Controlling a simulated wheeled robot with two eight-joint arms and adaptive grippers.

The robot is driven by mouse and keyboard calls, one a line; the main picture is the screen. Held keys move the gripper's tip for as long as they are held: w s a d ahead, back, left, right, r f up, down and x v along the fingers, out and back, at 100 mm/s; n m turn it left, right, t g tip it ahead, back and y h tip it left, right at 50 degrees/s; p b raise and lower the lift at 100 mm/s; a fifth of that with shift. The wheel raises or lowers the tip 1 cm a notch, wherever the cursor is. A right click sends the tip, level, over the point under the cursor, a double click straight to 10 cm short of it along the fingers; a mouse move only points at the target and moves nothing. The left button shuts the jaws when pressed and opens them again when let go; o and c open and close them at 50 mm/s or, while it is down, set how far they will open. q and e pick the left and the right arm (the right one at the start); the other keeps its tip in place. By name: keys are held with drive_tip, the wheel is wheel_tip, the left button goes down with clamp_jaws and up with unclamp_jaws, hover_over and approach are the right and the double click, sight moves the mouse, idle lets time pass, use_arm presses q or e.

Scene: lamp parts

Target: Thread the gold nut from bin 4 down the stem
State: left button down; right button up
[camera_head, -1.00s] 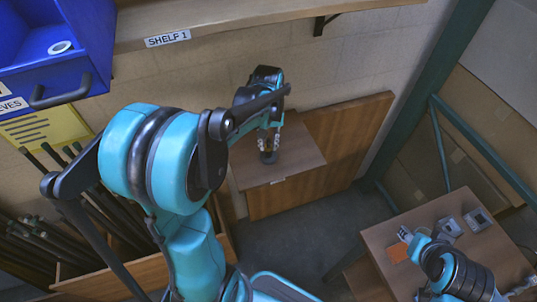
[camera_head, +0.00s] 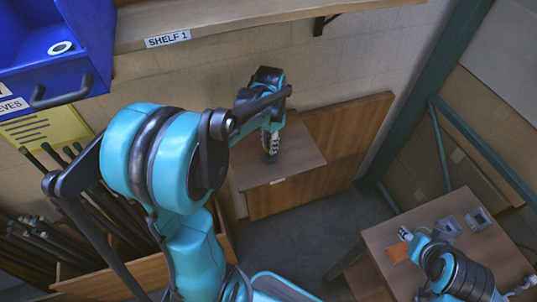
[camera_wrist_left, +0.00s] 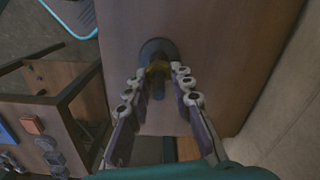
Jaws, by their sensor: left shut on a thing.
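In the left wrist view a dark round base (camera_wrist_left: 152,46) stands on a brown wooden top. A dark stem (camera_wrist_left: 158,90) rises from it toward the camera. The gold nut (camera_wrist_left: 158,67) is at the stem, between the fingertips of my left gripper (camera_wrist_left: 158,75), which is shut on it. The nut looks to be around the stem; its height on it is hard to judge. In the head view my left gripper (camera_head: 270,148) points down over the dark base (camera_head: 268,158), and the nut is hidden. My right gripper (camera_head: 411,240) is over the side table; its fingers are unclear.
The wooden worktop (camera_head: 305,155) is otherwise clear. A side table (camera_head: 480,260) at right carries grey square pieces (camera_head: 479,218) and an orange one (camera_head: 397,252). A blue bin (camera_head: 60,70) holding a white ring is at upper left, beside a shelf (camera_head: 225,25). Dark rods stand at left.

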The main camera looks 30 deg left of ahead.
use_arm(q)
drive_tip(key=shift+s+f+m, duration=0.1)
drive_tip(key=shift+m, duration=0.8)
drive_tip(key=c, duration=1.7)
unclamp_jaws()
drive_tip(key=shift+m, duration=0.6)
drive_tip(key=shift+c, duration=0.2)
drive_tip(key=o, duration=0.5)
wheel_tip(320, 180, up, 12)
drive_tip(key=shift+r, duration=0.1)
